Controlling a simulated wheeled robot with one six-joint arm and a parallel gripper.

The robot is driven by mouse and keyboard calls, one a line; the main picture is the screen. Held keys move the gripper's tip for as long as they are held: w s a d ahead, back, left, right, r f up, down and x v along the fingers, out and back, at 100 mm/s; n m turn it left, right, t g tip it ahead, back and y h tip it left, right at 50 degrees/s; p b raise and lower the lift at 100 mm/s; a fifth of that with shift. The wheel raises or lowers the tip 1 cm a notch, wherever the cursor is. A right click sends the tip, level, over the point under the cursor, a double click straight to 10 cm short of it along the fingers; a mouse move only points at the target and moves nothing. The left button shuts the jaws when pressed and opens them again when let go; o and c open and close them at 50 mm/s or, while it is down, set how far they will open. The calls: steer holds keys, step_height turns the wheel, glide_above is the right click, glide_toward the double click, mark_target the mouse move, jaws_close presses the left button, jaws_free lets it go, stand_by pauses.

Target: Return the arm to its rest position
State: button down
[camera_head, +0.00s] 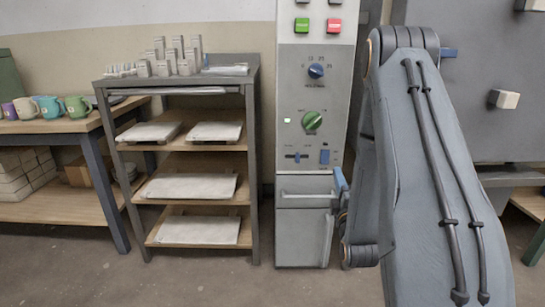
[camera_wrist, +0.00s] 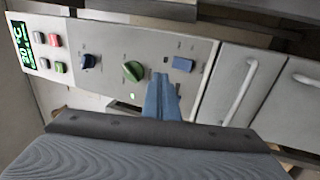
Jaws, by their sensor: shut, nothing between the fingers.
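My arm (camera_head: 425,170) fills the right part of the head view, its large grey link in front of the kiln cabinet. My gripper (camera_wrist: 161,92) shows in the wrist view as blue fingers held together, shut and empty. In the head view a bit of blue by the arm's lower end, near the panel's drawer, seems to be part of it; the rest is hidden behind the arm. The fingers point towards the control panel (camera_head: 285,130), which has knobs and buttons. I cannot tell whether they touch it.
A shelf rack (camera_head: 251,170) with pale slabs stands left of the panel. A wooden table (camera_head: 60,126) with several mugs is at the far left. A grey cabinet (camera_head: 470,100) stands behind my arm. The floor (camera_head: 200,285) in front is clear.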

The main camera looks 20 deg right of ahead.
steer(key=w+a+f+m+g+y, duration=0.1)
steer(key=w+a+f+g+y, duration=0.2)
steer(key=a, duration=0.9)
steer(key=w+a+f+m+g+y, duration=0.15)
steer(key=a+g+y, duration=0.25)
steer(key=a, duration=0.8)
steer(key=s+a+m+g+y, duration=0.1)
steer(key=s+a+m+g, duration=0.3)
steer(key=s+a+g, duration=1.15)
steer(key=s+a+r+m+t+h, duration=0.1)
steer(key=s+a, duration=0.1)
steer(key=s, duration=0.8)
steer(key=s+a+r+t, duration=0.1)
steer(key=s+a+t, duration=0.15)
steer(key=s, duration=0.85)
steer(key=d+r+m+p, duration=0.3)
steer(key=d+r+p, duration=0.7)
steer(key=r+p, duration=0.3)
steer(key=d+r+m+g+p, duration=0.1)
steer(key=d+r+m+p, duration=0.3)
steer(key=d+r+p, duration=0.5)
step_height(320, 180, up, 4)
steer(key=p, duration=0.5)
steer(key=shift+d+f+h, duration=0.15)
steer(key=shift+d+h, duration=0.15)
steer(key=shift+d, duration=0.1)
steer(key=shift+w, duration=0.1)
